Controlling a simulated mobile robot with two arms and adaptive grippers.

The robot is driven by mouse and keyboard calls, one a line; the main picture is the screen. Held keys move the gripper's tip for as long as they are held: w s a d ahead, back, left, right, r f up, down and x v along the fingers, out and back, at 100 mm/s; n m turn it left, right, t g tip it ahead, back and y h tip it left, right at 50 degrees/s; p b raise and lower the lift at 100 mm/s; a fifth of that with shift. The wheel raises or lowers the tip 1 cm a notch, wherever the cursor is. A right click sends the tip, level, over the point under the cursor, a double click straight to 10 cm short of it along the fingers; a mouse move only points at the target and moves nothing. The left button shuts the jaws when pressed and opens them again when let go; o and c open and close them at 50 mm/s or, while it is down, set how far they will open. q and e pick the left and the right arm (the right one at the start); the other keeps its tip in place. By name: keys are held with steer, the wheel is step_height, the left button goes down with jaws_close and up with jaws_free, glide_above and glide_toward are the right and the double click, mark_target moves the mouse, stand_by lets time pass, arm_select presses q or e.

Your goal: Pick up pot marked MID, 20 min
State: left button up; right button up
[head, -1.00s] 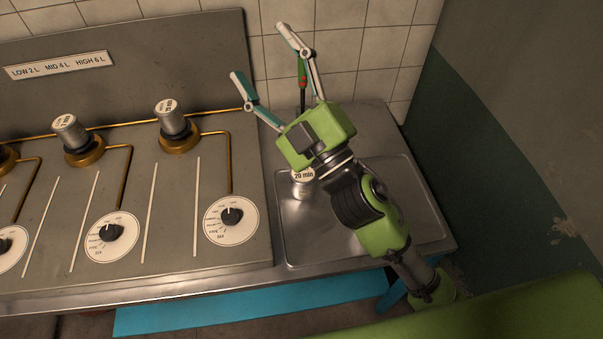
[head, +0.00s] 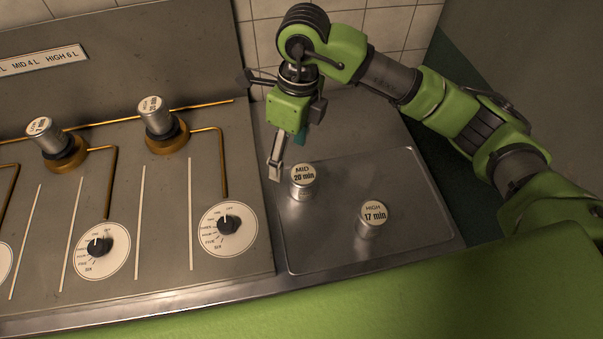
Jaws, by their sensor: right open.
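The pot marked MID, 20 min (head: 303,188) is a small metal cylinder with a pale labelled top. It stands upright on the left part of the recessed steel tray (head: 330,250). My right gripper (head: 287,158) hangs pointing down just behind and to the left of this pot. It is open and empty, apart from the pot as far as I can tell. One finger shows at its left; the other is partly hidden behind the gripper body. My left gripper is not in view.
A second pot marked HIGH, 17 min (head: 371,220) stands on the tray to the right. The stove (head: 170,230) at left holds pots on brass burners, including one marked 20 min (head: 156,118), with dials (head: 229,224) in front. A tiled wall is behind.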

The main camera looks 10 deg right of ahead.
mark_target(304, 174)
steer(key=shift+h, duration=0.7)
steer(key=d+f, duration=0.1)
steer(key=f, duration=0.1)
steer(key=w+d+f+p, duration=0.1)
steer(key=f, duration=0.1)
steer(key=d+f, duration=0.1)
steer(key=f, duration=0.2)
steer(key=shift+w+d+p, duration=0.15)
steer(key=shift+p, duration=0.2)
steer(key=shift+f, duration=0.55)
steer(key=shift+f+p, duration=0.3)
steer(key=shift+p, duration=0.1)
step_height(304, 174, down, 4)
steer(key=shift+r+p, duration=0.15)
steer(key=shift+p, duration=0.55)
steer(key=shift+f, duration=0.4)
steer(key=c, duration=1.4)
